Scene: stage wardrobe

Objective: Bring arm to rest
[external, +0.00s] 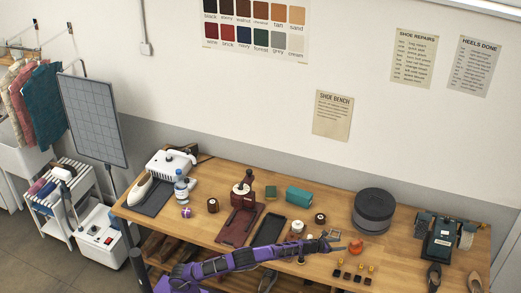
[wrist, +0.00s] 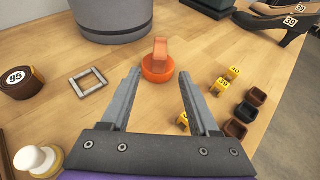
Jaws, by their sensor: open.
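My purple arm reaches over the wooden bench from the lower left in the external view. My gripper (wrist: 160,97) is open in the wrist view, with nothing between its two grey fingers. In the external view my gripper (external: 341,242) is just left of an orange round item with a raised handle (external: 356,247). The orange item (wrist: 157,66) also shows in the wrist view, standing on the bench just beyond the fingertips. I cannot tell whether the left finger touches it.
The bench (wrist: 200,50) holds a large grey drum (external: 373,212), yellow numbered tags (wrist: 221,86), small dark trays (wrist: 245,112), a grey square frame (wrist: 87,81) and a brown tape roll (wrist: 20,83).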

